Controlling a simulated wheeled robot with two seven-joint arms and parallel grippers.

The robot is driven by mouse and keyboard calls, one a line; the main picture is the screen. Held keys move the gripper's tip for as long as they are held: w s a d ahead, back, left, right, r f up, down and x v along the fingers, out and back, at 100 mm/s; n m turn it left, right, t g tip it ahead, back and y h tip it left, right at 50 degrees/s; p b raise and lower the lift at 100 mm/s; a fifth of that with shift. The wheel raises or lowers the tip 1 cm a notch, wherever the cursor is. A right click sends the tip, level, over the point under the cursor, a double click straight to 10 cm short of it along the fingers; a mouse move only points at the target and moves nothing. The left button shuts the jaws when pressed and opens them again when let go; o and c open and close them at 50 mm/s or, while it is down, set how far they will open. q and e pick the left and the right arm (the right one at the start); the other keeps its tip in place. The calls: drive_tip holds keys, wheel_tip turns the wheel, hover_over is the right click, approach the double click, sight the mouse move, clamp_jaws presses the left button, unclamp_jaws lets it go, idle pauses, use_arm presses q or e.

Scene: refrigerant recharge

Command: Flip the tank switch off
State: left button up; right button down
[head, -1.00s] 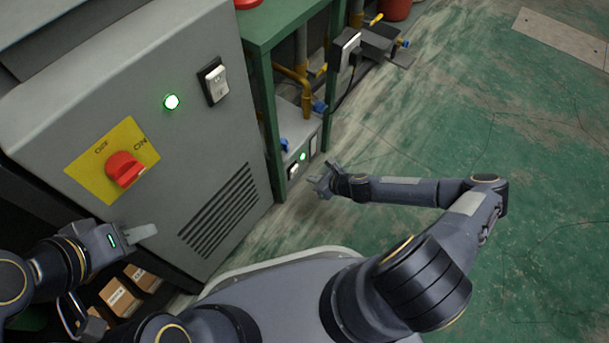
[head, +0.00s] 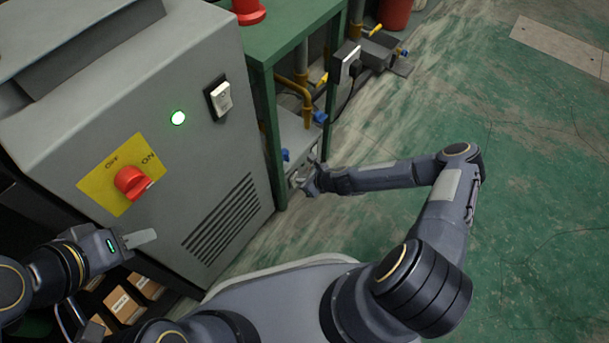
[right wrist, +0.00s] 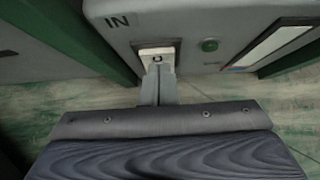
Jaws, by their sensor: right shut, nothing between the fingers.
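The tank unit is a grey box (right wrist: 120,42) under the green bench, marked "IN" in the right wrist view. Its white rocker switch (right wrist: 156,53) shows an "O" mark close to my fingertips. The round green indicator (right wrist: 210,45) beside it looks dark, not glowing. My right gripper (right wrist: 158,72) is shut and empty, its tips at or touching the lower part of the switch; exact contact is unclear. In the head view my right gripper (head: 301,180) reaches in front of the box and covers most of its panel. My left gripper (head: 142,238) hangs by the grey cabinet; its finger gap is not visible.
The large grey cabinet (head: 150,170) carries a red rotary knob (head: 132,183), a lit green lamp (head: 178,118) and a white rocker switch (head: 221,98). The green bench leg (head: 270,140) stands close to my right gripper.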

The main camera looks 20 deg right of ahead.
drive_tip(key=shift+d+f, duration=0.1)
drive_tip(key=shift+f, duration=0.05)
drive_tip(key=shift+r+p, duration=0.6)
drive_tip(key=shift+r, duration=0.2)
drive_tip(key=shift+s, duration=0.1)
